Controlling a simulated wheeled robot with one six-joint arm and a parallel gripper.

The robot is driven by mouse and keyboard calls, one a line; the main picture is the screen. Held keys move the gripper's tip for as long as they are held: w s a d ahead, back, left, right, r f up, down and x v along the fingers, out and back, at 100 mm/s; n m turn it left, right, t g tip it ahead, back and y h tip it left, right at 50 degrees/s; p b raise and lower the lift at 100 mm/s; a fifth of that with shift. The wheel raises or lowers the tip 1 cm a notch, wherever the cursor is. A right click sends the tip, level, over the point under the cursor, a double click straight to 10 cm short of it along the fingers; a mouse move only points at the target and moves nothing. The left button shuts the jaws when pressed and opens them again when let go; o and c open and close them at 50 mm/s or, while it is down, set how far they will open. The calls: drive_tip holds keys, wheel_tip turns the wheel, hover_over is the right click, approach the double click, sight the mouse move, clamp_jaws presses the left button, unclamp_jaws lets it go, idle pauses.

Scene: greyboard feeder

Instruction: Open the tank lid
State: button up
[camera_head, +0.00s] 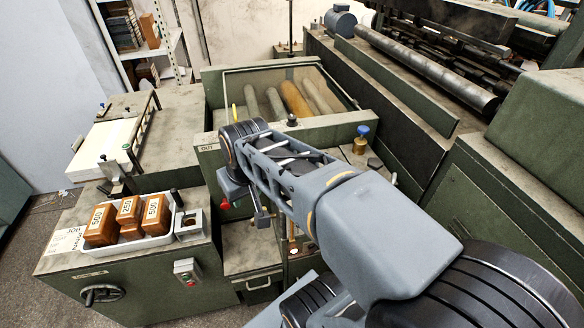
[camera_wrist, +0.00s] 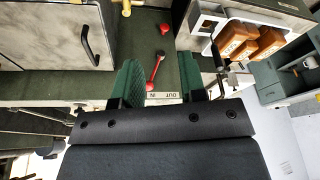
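My gripper (camera_wrist: 160,76) is open and empty in the wrist view, its two dark green fingers apart. A red lever (camera_wrist: 155,70) shows between and beyond the fingers; I cannot tell how far off it is. A grey mottled panel with a black bar handle (camera_wrist: 86,46) lies to the left of the fingers. I cannot tell for sure which part is the tank lid. In the head view, a framed clear cover (camera_head: 289,66) lies over several rollers in a green trough. My arm reaches across the picture, and the gripper is mostly hidden there.
A white tray (camera_head: 155,241) with wooden blocks marked with numbers stands on the left bench. A red knob (camera_wrist: 164,28) and a brass fitting (camera_wrist: 126,8) are near the lever. A blue-topped knob (camera_head: 362,131) stands right of my forearm. A long steel roller (camera_head: 425,68) is at the back.

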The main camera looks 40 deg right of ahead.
drive_tip(key=w+d+m+g+y+b, duration=0.15)
drive_tip(key=w+d, duration=0.35)
drive_tip(key=d, duration=0.6)
drive_tip(key=w+d+m+g+y, duration=0.1)
drive_tip(key=w+d+m, duration=0.25)
drive_tip(key=d, duration=0.65)
drive_tip(key=shift+n+h, duration=0.25)
drive_tip(key=shift+n, duration=0.25)
drive_tip(key=f, duration=0.3)
drive_tip(key=w+a+f, duration=0.1)
drive_tip(key=f, duration=0.3)
drive_tip(key=a+f, duration=0.1)
drive_tip(key=f, duration=0.3)
drive_tip(key=shift+w+a+f+p, duration=0.15)
drive_tip(key=shift+w+f+p, duration=0.1)
drive_tip(key=shift+w+p, duration=0.15)
drive_tip(key=shift+c, duration=0.5)
clamp_jaws()
